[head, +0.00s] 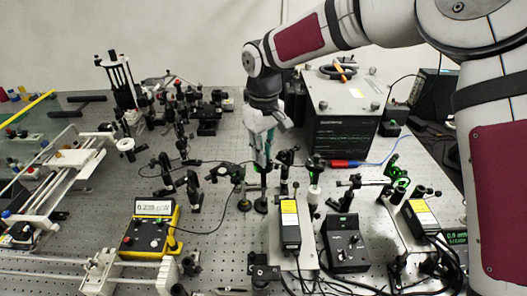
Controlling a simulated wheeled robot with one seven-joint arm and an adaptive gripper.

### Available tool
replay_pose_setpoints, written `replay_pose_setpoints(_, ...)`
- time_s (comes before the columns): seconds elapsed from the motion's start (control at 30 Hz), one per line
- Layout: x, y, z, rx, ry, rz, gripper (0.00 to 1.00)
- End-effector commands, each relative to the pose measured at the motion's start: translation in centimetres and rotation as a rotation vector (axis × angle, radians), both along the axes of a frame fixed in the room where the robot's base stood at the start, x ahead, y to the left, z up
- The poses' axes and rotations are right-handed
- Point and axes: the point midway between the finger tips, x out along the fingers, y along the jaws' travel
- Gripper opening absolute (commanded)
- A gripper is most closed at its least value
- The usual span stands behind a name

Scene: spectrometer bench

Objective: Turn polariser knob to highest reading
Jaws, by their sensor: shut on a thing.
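My gripper (262,160) points down over the middle of the bench, with its fingers shut on the polariser knob, which is mostly hidden between and behind them. The post mount beneath it stands on the perforated bench top. A yellow power meter (147,243) at the front left has a lit display (154,207) that seems to read 0.239 mW; the digits are small. A cable runs from this meter toward a round sensor on a post (222,172), left of my gripper.
Black optics posts (192,185) stand close on both sides of my gripper. A large black box (343,125) stands behind. Yellow-labelled modules (290,222) and a black control box (346,243) crowd the front right. A white rail frame (68,160) fills the left.

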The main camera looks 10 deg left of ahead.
Motion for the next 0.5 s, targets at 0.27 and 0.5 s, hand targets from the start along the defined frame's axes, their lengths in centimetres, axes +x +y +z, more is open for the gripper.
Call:
replay_pose_setpoints(0.27,-0.06,0.11,-0.01,0.000,0.000,-0.082,0.00)
replay_pose_setpoints(0.5,-0.06,0.11,-0.02,-0.001,0.000,-0.263,0.00)
